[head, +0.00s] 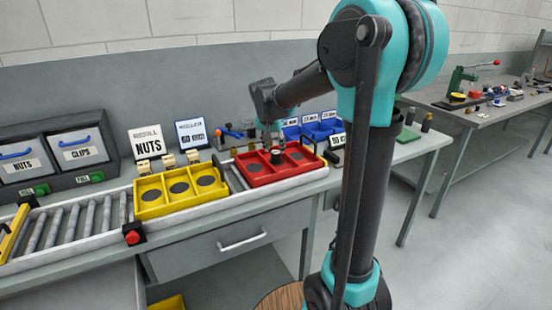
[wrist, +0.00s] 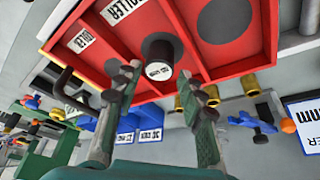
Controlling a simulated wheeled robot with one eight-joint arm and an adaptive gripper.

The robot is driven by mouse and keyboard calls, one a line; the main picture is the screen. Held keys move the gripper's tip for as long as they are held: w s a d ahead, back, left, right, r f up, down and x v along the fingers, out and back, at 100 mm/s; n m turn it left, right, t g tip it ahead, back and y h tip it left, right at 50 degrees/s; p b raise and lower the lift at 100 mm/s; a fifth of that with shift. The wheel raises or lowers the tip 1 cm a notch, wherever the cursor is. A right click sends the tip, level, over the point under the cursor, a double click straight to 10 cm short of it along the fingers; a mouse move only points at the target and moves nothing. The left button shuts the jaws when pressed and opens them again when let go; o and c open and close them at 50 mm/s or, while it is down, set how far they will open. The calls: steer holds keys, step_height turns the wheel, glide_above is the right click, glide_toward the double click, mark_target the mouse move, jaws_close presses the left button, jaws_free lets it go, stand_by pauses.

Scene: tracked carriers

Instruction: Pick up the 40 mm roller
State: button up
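A dark roller (wrist: 160,58) with a white label on its end stands in a compartment of the red carrier (wrist: 195,75). The label is upside down in the wrist view and seems to read 40 MM. In the head view the roller (head: 276,156) shows as a small dark cylinder in the red carrier (head: 262,181). My gripper (wrist: 160,80) is open, its two green-grey fingers apart with the roller's labelled end showing between and just beyond the tips. I cannot tell whether they touch it. In the head view my gripper (head: 271,140) hangs over the carrier.
A yellow carrier (head: 166,208) with dark round spots stands left of the red one on the roller track (head: 75,226). Small blue bins (head: 318,129) and brass pieces (wrist: 248,82) stand behind the red carrier. Carrier walls and dividers surround the roller.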

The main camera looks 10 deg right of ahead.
mark_target(276, 152)
steer(key=x, duration=0.4)
steer(key=shift+w+d+f, duration=0.1)
steer(key=shift+f, duration=0.1)
steer(key=c, duration=0.9)
